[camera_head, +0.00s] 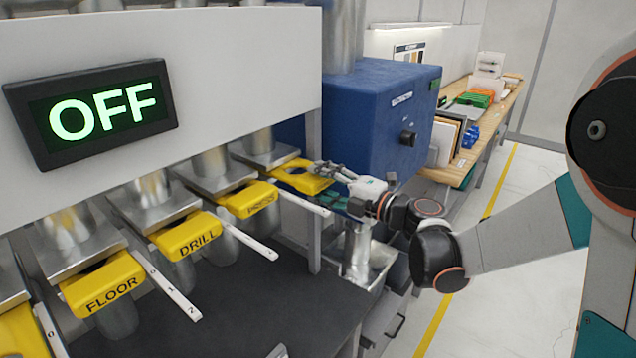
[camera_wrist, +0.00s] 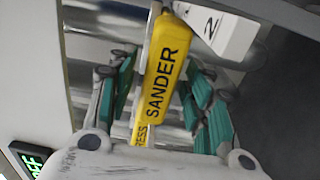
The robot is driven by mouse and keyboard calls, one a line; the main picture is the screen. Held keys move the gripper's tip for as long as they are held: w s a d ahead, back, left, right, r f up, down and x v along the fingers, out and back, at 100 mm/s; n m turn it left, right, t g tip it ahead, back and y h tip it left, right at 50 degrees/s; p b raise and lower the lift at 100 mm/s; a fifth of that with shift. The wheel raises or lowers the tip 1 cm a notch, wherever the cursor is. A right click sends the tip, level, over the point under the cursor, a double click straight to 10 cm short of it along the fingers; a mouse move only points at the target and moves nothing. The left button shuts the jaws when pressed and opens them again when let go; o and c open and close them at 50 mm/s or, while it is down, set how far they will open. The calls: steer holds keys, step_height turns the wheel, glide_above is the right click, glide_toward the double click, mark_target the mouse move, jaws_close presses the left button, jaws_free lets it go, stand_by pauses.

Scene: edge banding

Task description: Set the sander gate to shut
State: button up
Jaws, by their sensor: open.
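The sander gate has a yellow handle (camera_head: 303,178) at the far right end of the row of gates in the head view. In the wrist view its yellow handle, lettered SANDER (camera_wrist: 163,70), lies between my finger pads. My gripper (camera_head: 322,172) is open at the handle's outer end in the head view. In the wrist view my gripper (camera_wrist: 165,75) has one finger on each side of the handle. I cannot tell whether either pad touches it. A white scale strip (camera_head: 305,203) runs beside the gate, and its 2 mark shows near the handle in the wrist view.
Other yellow gates, lettered FLOOR (camera_head: 112,284) and DRILL (camera_head: 187,236), and a partly legible gate (camera_head: 247,200), stand along the row. A display (camera_head: 92,112) reads OFF. A blue machine housing (camera_head: 370,115) stands behind my gripper. Open floor lies to the right.

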mark_target(299, 170)
steer(key=shift+w+a, duration=0.4)
steer(key=shift+a, duration=0.1)
jaws_close()
steer(key=x, duration=0.6)
steer(key=shift+b, duration=0.35)
steer(key=shift+s+d+r, duration=0.1)
